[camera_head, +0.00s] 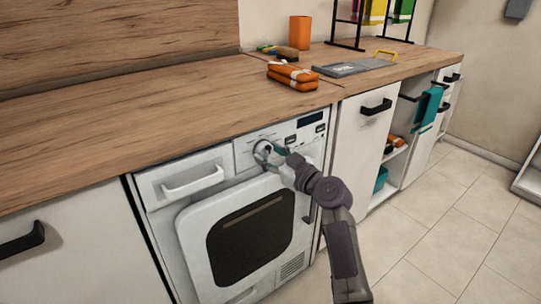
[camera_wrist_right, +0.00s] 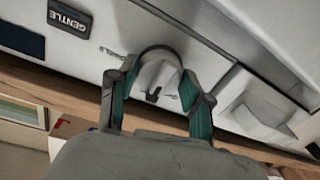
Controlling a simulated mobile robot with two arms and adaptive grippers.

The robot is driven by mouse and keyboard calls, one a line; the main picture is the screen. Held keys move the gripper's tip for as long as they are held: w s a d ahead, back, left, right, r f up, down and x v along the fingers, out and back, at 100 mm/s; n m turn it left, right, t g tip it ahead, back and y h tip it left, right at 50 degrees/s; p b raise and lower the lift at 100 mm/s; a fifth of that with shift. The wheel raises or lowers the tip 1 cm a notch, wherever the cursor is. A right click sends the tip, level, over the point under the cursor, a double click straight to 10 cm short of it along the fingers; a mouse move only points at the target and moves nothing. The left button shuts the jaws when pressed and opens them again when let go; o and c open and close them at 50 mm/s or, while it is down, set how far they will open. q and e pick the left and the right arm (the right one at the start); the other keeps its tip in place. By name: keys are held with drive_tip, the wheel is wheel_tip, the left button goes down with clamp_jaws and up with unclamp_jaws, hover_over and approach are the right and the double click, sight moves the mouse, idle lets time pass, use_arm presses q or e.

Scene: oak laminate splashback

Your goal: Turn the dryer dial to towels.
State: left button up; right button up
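The white dryer (camera_head: 188,232) stands under the wooden counter, with its control panel along the top. The round dial (camera_head: 261,149) is on that panel, partly covered by my right gripper (camera_head: 272,156). In the right wrist view the pale dial (camera_wrist_right: 157,73) has a raised grip and a dark mark. The two teal-padded fingers of my right gripper (camera_wrist_right: 158,92) stand apart on either side of it, their tips near its rim. I cannot tell whether they touch it. A dark "GENTLE" label (camera_wrist_right: 70,18) shows upside down on the panel. My left gripper is not in view.
The drawer handle (camera_head: 193,181) sticks out left of the dial. The counter (camera_head: 150,130) overhangs the panel; orange folded cloths (camera_head: 292,76) lie on it. A cabinet with a black handle (camera_head: 376,106) is to the right. The tiled floor in front is clear.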

drive_tip(key=shift+c, duration=1.1)
